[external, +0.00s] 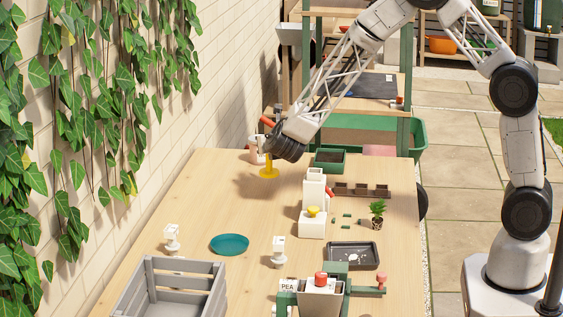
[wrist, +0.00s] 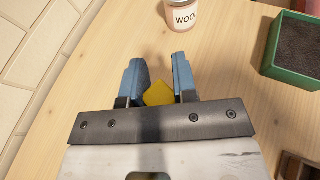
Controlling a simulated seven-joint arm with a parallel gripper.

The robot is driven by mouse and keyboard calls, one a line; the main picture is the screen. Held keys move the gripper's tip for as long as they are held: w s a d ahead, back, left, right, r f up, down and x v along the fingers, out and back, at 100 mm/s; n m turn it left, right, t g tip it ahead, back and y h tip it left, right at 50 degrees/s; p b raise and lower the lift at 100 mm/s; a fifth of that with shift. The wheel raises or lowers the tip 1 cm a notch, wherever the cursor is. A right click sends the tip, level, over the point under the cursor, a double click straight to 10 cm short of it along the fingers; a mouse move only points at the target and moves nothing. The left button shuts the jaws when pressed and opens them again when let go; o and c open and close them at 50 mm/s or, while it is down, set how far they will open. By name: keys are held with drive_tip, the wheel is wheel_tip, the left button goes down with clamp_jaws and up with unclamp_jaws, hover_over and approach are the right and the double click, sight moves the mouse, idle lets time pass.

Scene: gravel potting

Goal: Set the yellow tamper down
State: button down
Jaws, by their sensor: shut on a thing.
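The yellow tamper (external: 269,170) is upright at the far left part of the wooden table (external: 200,205), directly under my gripper (external: 268,155). Its round yellow base is at or very close to the tabletop; I cannot tell whether it touches. In the wrist view the yellow tamper (wrist: 158,94) shows between the two blue fingers of my gripper (wrist: 159,85), which is shut on it. Its upper part is hidden by the gripper.
A jar with a "WOO" label (wrist: 183,14) stands just beyond the fingers. A green tray of dark soil (external: 328,159) is to the right. A white stand with a yellow knob (external: 312,215), a teal saucer (external: 230,244) and a grey crate (external: 170,290) are nearer. Bare table surrounds the tamper's left and front.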

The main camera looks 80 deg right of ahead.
drive_tip(key=w+d, duration=0.2)
drive_tip(key=w, duration=0.4)
drive_tip(key=shift+w+d+f, duration=0.2)
drive_tip(key=shift+d+f, duration=0.1)
drive_tip(key=shift+d, duration=0.05)
drive_tip(key=shift+f, duration=1.75)
drive_tip(key=shift+f, duration=0.15)
drive_tip(key=c, duration=0.9)
unclamp_jaws()
drive_tip(key=shift+a, duration=0.1)
drive_tip(key=v, duration=1.2)
